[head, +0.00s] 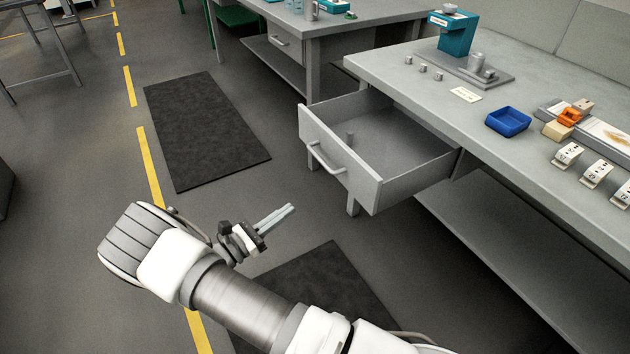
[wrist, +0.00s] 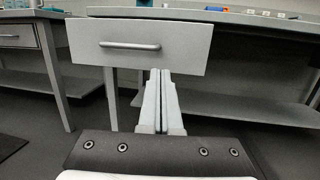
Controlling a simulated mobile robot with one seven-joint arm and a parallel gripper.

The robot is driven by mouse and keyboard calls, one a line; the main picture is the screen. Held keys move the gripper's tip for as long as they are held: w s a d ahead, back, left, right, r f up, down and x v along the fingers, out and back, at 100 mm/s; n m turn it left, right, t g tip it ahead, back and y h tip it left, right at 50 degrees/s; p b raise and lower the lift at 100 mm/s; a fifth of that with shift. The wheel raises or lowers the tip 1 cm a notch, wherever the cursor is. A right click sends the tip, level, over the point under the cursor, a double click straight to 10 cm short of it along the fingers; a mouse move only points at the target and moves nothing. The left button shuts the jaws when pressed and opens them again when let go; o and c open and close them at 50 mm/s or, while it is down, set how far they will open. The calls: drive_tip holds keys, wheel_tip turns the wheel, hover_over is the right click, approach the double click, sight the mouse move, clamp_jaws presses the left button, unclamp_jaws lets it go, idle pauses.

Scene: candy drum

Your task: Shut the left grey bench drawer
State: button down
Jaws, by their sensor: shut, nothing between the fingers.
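The grey bench drawer (head: 342,165) is pulled well out from under the grey bench top, on the bench's left end. In the wrist view the closed fingertips (wrist: 160,76) overlap the lower edge of the drawer front.
The bench top (head: 400,75) holds a teal device (head: 453,35), a blue tray (head: 508,121) and several white labelled blocks. A lower shelf (head: 490,235) runs under the bench. Another bench (head: 290,42) with a closed drawer stands behind. Floor with dark mats (head: 205,130) is clear before the drawer.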

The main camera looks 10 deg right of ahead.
drive_tip(key=w+b+x, duration=0.1)
drive_tip(key=b+x, duration=0.2)
drive_tip(key=x, duration=1)
drive_tip(key=shift+w+f+n+t, duration=0.25)
drive_tip(key=shift+n+t, duration=0.15)
hover_over(402, 160)
drive_tip(key=shift+a, duration=0.2)
drive_tip(key=shift+d+r, duration=0.1)
drive_tip(key=shift+d, duration=0.05)
drive_tip(key=shift+d+r, duration=0.1)
drive_tip(key=shift+r, duration=0.05)
